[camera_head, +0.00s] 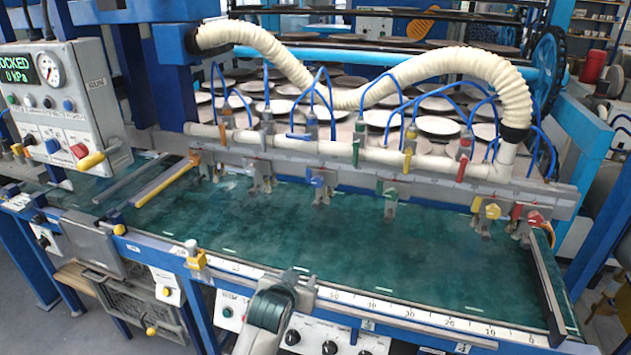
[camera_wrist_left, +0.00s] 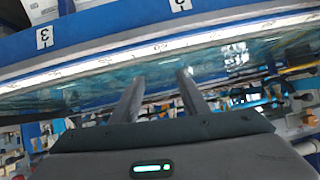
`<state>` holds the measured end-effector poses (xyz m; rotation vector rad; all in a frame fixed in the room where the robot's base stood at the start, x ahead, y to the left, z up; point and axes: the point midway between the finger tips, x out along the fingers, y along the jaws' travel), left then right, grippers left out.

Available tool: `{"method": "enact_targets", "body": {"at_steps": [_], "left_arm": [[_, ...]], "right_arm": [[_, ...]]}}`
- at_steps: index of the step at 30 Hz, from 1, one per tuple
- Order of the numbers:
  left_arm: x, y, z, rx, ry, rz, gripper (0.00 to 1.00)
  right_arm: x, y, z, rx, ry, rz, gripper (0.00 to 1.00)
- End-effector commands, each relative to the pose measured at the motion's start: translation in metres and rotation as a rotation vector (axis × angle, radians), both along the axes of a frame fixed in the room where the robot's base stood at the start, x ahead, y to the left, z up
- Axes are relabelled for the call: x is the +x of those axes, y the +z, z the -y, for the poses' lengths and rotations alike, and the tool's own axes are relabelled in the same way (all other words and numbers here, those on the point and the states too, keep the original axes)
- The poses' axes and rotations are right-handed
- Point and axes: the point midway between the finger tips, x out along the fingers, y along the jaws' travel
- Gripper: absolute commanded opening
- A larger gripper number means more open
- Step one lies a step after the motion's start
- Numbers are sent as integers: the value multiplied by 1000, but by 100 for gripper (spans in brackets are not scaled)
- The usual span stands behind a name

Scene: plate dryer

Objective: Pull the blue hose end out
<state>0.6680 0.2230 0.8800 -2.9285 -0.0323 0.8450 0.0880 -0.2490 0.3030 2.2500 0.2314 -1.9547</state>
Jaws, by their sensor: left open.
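Several thin blue hoses (camera_head: 317,79) arch over the cream pipe (camera_head: 375,154) at the back of the machine in the head view. A short blue piece (camera_head: 298,136) lies level beside the pipe near the middle; I cannot tell whether it is a hose end. A blue fitting (camera_head: 317,181) hangs below the grey rail. My left gripper (camera_head: 298,281) is at the front edge of the green bed, well in front of the hoses and apart from them. In the left wrist view its two fingers (camera_wrist_left: 161,78) are spread and empty. My right gripper is not seen.
The green bed (camera_head: 300,225) is open between the front ruler edge (camera_head: 400,312) and the rail. Coloured valves (camera_head: 389,190) hang along the rail. A thick cream hose (camera_head: 440,64) arches above. A control box (camera_head: 68,105) stands at the left.

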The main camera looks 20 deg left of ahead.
Motion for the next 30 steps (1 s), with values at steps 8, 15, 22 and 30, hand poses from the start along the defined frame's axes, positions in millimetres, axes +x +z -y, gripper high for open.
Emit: {"method": "enact_targets", "body": {"at_steps": [8,15,22,30], "left_arm": [[65,190,-6,-27,52,311,41],[75,319,-14,-54,88,515,41],[73,353,-16,-62,99,568,41],[73,353,-16,-61,99,567,41]], "right_arm": [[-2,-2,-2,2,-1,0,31],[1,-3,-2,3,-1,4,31],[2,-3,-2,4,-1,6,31],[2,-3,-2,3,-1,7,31]]}}
